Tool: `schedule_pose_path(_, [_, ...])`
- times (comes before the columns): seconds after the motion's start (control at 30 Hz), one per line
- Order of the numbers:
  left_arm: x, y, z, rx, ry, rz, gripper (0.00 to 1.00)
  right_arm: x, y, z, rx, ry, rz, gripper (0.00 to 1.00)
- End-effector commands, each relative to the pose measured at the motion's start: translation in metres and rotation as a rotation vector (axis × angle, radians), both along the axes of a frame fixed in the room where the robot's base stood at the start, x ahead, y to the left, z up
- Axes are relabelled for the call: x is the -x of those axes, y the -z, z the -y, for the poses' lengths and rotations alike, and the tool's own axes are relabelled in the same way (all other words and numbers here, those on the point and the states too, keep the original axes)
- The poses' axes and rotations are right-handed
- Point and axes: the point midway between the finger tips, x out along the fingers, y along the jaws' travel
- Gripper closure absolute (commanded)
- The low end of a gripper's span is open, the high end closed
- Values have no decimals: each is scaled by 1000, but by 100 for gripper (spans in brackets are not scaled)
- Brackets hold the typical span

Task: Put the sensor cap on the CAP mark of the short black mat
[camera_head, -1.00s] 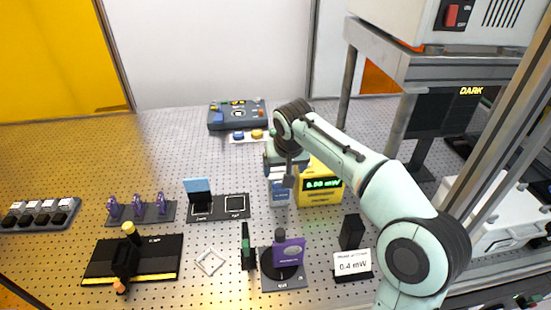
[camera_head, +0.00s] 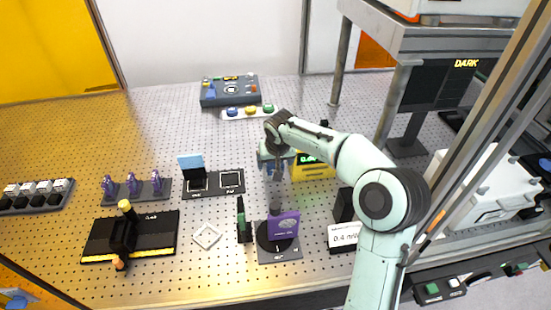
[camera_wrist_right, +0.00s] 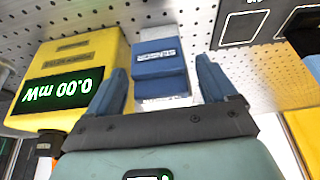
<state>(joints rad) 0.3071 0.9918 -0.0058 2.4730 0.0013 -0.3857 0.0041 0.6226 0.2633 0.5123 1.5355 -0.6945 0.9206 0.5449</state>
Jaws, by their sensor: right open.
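The sensor cap is a blue block with a label (camera_wrist_right: 160,62) in the right wrist view, with a pale block against it. My right gripper (camera_wrist_right: 161,80) is open, its two blue fingers on either side of the cap with visible gaps. In the head view my right gripper (camera_head: 275,172) hangs beside the yellow meter and mostly hides the cap. The short black mat (camera_head: 214,187) lies to its left. Its right outlined square, the CAP mark (camera_head: 231,179), is bare. A dark stand with a blue plate (camera_head: 191,168) is at its left square. My left gripper is out of view.
The yellow power meter (camera_head: 314,172) reads 0.00 mW, close beside the right gripper. A purple piece on a dark base (camera_head: 284,226) and a green-marked black piece (camera_head: 243,220) stand nearer. A control box (camera_head: 230,92) is behind.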

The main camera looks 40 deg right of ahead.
Motion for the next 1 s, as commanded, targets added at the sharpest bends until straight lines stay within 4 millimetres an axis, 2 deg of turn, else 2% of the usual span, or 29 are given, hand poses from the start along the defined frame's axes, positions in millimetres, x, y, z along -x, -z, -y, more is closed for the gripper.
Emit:
schedule_pose_path(0.13, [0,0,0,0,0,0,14,0,0,0,0,0,0,15])
schedule_pose_path(0.17, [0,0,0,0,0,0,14,0,0,0,0,0,0,21])
schedule_pose_path(0.3, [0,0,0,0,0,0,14,0,0,0,0,0,0,67])
schedule_pose_path(0.33, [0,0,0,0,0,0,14,0,0,0,0,0,0,70])
schedule_pose_path(0.53, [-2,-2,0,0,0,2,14,0,-4,0,0,0,1,70])
schedule_pose_path(1.0, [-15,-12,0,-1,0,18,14,-1,-28,0,1,0,3,70])
